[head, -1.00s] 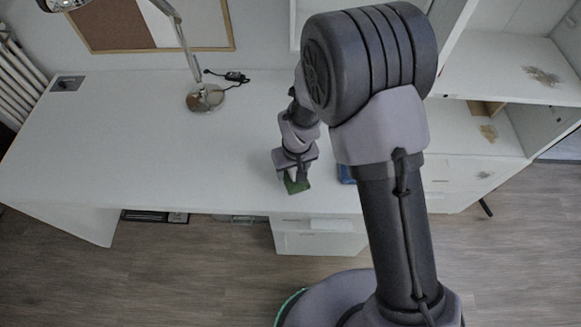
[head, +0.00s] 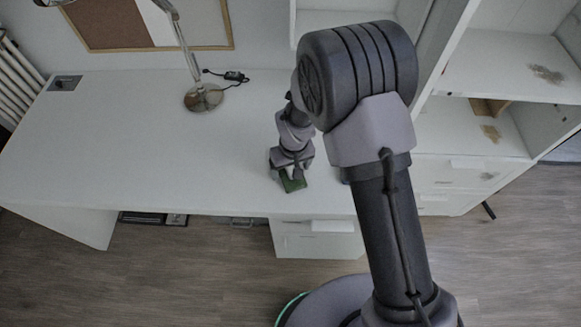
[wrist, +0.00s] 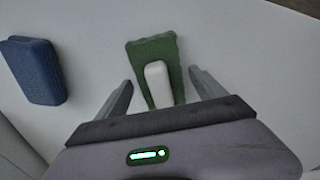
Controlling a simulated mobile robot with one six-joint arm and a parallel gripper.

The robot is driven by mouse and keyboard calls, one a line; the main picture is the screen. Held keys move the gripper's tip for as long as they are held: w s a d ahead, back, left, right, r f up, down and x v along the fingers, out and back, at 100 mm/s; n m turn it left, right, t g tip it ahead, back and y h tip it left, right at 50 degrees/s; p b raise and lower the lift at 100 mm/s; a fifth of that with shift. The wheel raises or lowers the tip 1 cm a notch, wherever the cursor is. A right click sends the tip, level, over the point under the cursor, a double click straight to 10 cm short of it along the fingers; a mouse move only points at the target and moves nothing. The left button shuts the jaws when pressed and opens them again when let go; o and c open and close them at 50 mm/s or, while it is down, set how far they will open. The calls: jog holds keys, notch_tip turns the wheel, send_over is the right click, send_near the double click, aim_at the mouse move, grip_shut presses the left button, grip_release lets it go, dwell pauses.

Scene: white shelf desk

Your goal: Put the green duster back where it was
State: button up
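The green duster (head: 291,184) lies near the front edge of the white desk, below my gripper (head: 291,172). In the wrist view the duster (wrist: 143,53) shows its green pad and a white handle on top. My gripper's two fingers (wrist: 160,76) stand apart on either side of the duster, with gaps to the white handle, so it is open and not clamped on it. A blue block-shaped item (wrist: 36,70) lies to the left of the duster in the wrist view. In the head view my arm hides most of it.
The white desk (head: 110,140) is clear on its left side. A desk lamp (head: 203,97) with a cable stands at the back. White shelves (head: 500,65) and drawers rise at the right. The desk's front edge is close to the duster.

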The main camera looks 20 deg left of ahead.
jog(key=s+d+r+m+t+p, duration=0.15)
jog(key=d+r, duration=0.35)
jog(key=r, duration=0.8)
jog(key=d+r+m+p, duration=0.2)
jog(key=d+r+p, duration=0.15)
jog(key=r, duration=0.95)
jog(key=s+d+r+m+t+y, duration=0.1)
jog(key=s+d+r+m+t, duration=0.2)
jog(key=s+d+r+m, duration=0.5)
jog(key=s+d+r, duration=0.5)
jog(key=s+d, duration=0.1)
jog(key=s, duration=0.2)
jog(key=shift+r, duration=0.25)
jog(key=shift+f+b, duration=0.8)
jog(key=shift+b, duration=0.05)
